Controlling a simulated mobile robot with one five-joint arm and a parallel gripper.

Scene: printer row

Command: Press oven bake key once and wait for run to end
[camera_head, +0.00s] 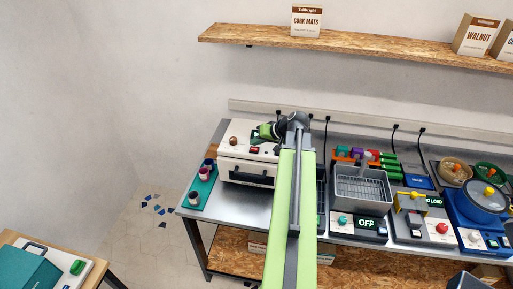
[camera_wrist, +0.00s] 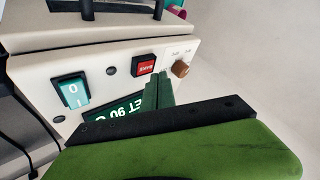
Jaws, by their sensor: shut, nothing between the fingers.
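The oven is a white box (camera_head: 235,168) with a dark handle at the left of the bench in the head view. Its panel fills much of the wrist view. The red bake key (camera_wrist: 145,64) sits there between a teal rocker switch (camera_wrist: 71,92) and a brown knob (camera_wrist: 181,69). In the head view my gripper (camera_head: 267,130) is over the oven.
A teal tray (camera_head: 198,196) with small cups stands left of the oven. A grey basket (camera_head: 362,187) and a unit showing "OFF" (camera_head: 365,223) are to the right, past my arm. A wooden shelf (camera_head: 350,45) runs above the bench.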

